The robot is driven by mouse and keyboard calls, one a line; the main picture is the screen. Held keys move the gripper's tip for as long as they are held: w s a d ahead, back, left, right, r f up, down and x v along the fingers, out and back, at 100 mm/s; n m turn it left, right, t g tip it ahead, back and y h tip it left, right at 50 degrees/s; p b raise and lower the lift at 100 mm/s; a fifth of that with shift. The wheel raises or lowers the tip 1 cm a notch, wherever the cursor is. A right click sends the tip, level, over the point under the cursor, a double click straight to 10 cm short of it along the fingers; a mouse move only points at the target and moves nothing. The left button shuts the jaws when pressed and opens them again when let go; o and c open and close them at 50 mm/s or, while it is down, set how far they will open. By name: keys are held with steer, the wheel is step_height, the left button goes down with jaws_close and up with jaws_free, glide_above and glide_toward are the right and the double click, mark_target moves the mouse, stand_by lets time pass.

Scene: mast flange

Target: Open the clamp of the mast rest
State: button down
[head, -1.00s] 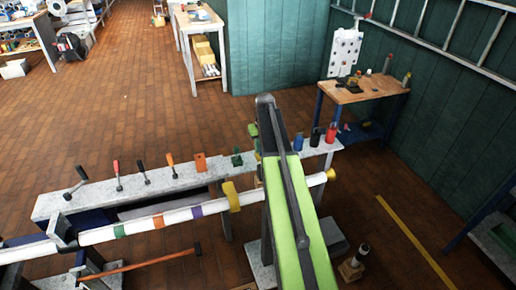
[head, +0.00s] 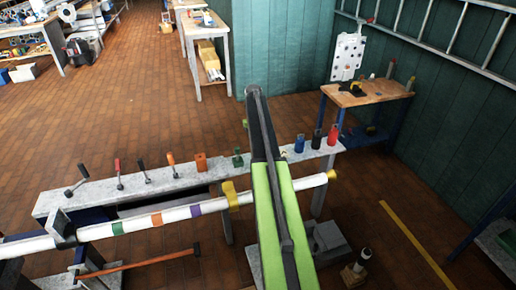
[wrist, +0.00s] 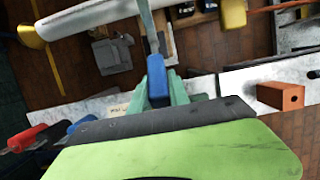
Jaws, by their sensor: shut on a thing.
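The mast, a white pole (head: 155,218) with green, orange and purple bands, lies across the head view. A yellow clamp-like piece (head: 231,194) sits around it, left of my arm; it also shows at the top of the wrist view (wrist: 233,13). My gripper (wrist: 158,92) is shut on a blue handle (wrist: 158,80) with a grey metal shaft (wrist: 150,25) running up out of the wrist view. Whether that shaft touches the mast rest, I cannot tell. In the head view my arm hides most of the gripper and part of the mast.
A grey bench (head: 105,198) beyond the mast carries several upright handles, an orange block (head: 201,162), a green block (head: 238,158), and blue, black and red pieces (head: 333,135). A wooden-topped table (head: 365,94) stands at the right wall. Open floor lies beyond the bench.

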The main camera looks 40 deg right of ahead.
steer(key=shift+w+a, duration=0.1)
steer(key=shift+w, duration=0.15)
steer(key=c, duration=1.3)
jaws_free()
steer(key=shift+o, duration=0.3)
steer(key=shift+s, duration=0.1)
steer(key=shift+r, duration=0.1)
steer(key=p+v, duration=1.1)
steer(key=v, duration=0.1)
steer(key=shift+p, duration=0.3)
